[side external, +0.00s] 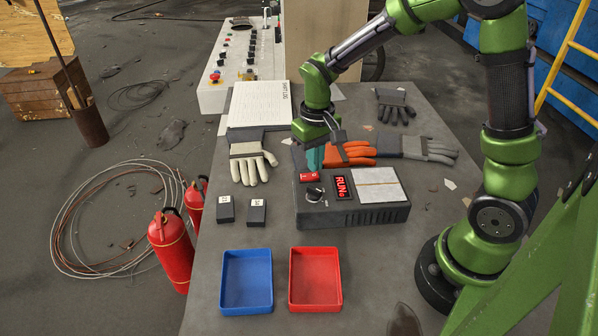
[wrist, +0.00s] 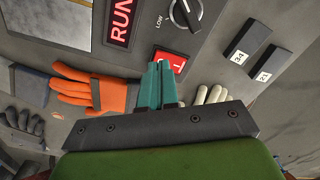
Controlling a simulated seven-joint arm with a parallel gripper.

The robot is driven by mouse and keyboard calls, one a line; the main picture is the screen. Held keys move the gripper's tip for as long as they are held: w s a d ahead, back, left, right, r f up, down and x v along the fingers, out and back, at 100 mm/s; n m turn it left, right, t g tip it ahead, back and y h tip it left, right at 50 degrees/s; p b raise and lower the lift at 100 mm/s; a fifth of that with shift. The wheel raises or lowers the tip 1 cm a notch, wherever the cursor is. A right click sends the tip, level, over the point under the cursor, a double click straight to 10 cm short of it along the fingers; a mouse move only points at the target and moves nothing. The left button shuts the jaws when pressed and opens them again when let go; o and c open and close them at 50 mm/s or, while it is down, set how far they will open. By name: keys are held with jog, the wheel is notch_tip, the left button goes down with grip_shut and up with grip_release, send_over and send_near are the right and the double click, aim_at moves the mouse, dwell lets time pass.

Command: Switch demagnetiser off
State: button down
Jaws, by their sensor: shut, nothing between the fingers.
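The demagnetiser (side external: 350,213) is a dark grey box on the table, with a red rocker switch (side external: 309,177), a black knob (side external: 315,192), a lit red RUN display (side external: 341,187) and a pale plate on top. In the wrist view the red switch (wrist: 172,62) lies right at my fingertips, partly covered by them; the RUN display (wrist: 121,22) is lit there too. My gripper (side external: 315,168) has teal fingers, shut and empty, pointing down at the switch. In the wrist view the fingertips (wrist: 160,66) overlap the switch's edge; I cannot tell whether they touch it.
Two small black blocks (side external: 226,208) (side external: 257,212) lie left of the box. A blue tray (side external: 247,309) and a red tray (side external: 315,306) stand in front. Orange (side external: 350,153), white (side external: 250,164) and grey gloves lie behind. A shift log (side external: 259,105) lies farther back.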

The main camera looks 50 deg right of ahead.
aim_at(315, 176)
jog(key=shift+f, duration=0.95)
dwell(0.3)
jog(key=shift+r, duration=3.55)
jog(key=shift+s+a+f, duration=0.1)
jog(key=shift+s+f, duration=0.05)
jog(key=shift+f, duration=0.15)
jog(key=s+a+r+m+t+y, duration=0.1)
jog(key=s+a+r+t+y, duration=0.1)
jog(key=s+r+t, duration=0.5)
jog(key=s+a+r, duration=0.1)
jog(key=s+r, duration=0.3)
jog(key=s, duration=0.1)
jog(key=shift+s+r, duration=0.15)
jog(key=shift+s, duration=0.05)
